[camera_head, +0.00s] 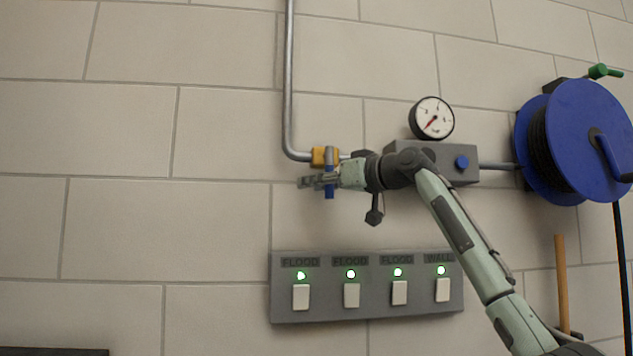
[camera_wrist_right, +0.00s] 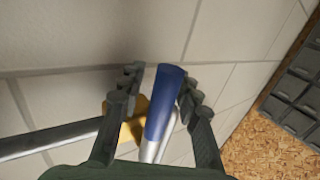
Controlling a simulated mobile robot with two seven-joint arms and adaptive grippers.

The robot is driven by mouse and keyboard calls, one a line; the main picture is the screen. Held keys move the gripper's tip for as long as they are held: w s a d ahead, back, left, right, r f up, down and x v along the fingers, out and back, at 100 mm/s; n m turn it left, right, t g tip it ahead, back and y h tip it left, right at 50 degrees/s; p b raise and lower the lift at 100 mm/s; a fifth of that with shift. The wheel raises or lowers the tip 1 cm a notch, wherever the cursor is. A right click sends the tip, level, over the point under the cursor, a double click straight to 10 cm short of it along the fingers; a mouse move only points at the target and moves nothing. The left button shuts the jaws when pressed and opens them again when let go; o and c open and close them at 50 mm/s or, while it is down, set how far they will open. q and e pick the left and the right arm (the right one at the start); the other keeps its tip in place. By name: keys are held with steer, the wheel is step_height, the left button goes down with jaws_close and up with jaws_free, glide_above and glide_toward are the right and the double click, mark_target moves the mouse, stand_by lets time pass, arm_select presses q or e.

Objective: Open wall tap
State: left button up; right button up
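The wall tap has a yellow brass body (camera_head: 322,157) on a grey metal pipe (camera_head: 289,80). Its blue lever handle (camera_head: 329,192) hangs straight down from the body in the head view. My right gripper (camera_head: 312,181) is at the handle, just below the brass body. In the right wrist view, the blue handle (camera_wrist_right: 165,97) lies between the two fingers of my right gripper (camera_wrist_right: 160,88). The fingers stand apart around it, with a gap on the left side. The right finger is very near the handle; I cannot tell if it touches. My left gripper is not in view.
A grey switch panel (camera_head: 368,310) with lit green lamps is below the tap. A pressure gauge (camera_head: 432,118) sits above a grey box (camera_head: 464,178) to the right. A blue hose reel (camera_head: 580,130) is at the far right. The wall left of the tap is clear.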

steer(key=shift+c, duration=0.6)
jaws_close()
steer(key=shift+d, duration=0.15)
steer(key=shift+w+d+n+g+h, duration=0.2)
steer(key=shift+d+n+g+h, duration=0.3)
steer(key=shift+d+n+h, duration=0.6)
steer(key=shift+w+d+n+g+h, duration=0.2)
steer(key=shift+d+n+g+h, duration=0.4)
steer(key=shift+n, duration=0.8)
steer(key=shift+o, duration=0.6)
jaws_free()
